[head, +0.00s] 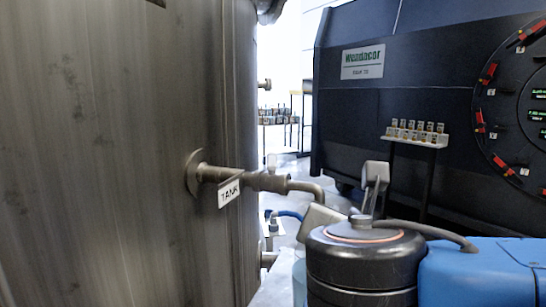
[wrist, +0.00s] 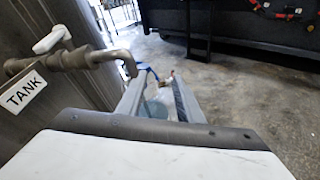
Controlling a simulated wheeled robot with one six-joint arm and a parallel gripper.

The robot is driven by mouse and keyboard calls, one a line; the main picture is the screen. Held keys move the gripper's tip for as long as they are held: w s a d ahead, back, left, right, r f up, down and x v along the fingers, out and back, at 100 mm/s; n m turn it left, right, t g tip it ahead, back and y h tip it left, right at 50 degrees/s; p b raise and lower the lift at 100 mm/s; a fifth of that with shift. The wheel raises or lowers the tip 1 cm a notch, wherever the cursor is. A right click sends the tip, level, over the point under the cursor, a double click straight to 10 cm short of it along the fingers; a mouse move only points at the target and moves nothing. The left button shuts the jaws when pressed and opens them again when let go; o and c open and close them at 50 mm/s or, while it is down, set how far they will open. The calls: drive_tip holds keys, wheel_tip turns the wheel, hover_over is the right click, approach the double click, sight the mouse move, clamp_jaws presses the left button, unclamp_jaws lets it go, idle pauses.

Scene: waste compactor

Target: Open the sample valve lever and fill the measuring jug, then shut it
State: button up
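The sample valve (head: 268,181) sits on a pipe from the large metal tank, with a TANK tag (head: 229,193) hanging from it. Its pale lever (head: 271,161) stands up above the pipe in the head view. The lever also shows in the wrist view (wrist: 52,39), above the valve body. The spout (head: 312,190) bends downward at its end. A translucent bluish shape, apparently the measuring jug (wrist: 157,108), shows between and beyond my fingers; its level is unclear. My gripper (wrist: 161,82) has its fingers apart, right of and near the spout, off the lever.
The tank wall (head: 120,150) fills the left side. A dark machine (head: 410,75) with a round dial panel (head: 525,105) stands behind at right. A small shelf (head: 416,140) holds several little items. Bare floor (wrist: 245,85) lies right of my gripper.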

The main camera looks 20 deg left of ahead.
sight(272, 155)
drive_tip(key=s+a+r+n+t+y, duration=0.3)
drive_tip(key=s+a+r+n+y, duration=0.25)
drive_tip(key=s+a+r, duration=0.45)
drive_tip(key=shift+n+h, duration=0.35)
drive_tip(key=shift+n, duration=0.1)
drive_tip(key=shift+a+f+x, duration=0.1)
drive_tip(key=shift+f+x, duration=0.3)
drive_tip(key=shift+x, duration=2.7)
drive_tip(key=shift+a+f+x, duration=0.15)
drive_tip(key=shift+f+x, duration=0.25)
drive_tip(key=shift+x, duration=2.65)
drive_tip(key=shift+a+f+x, duration=0.1)
drive_tip(key=shift+f+x, duration=0.3)
drive_tip(key=shift+x, duration=2.7)
clamp_jaws()
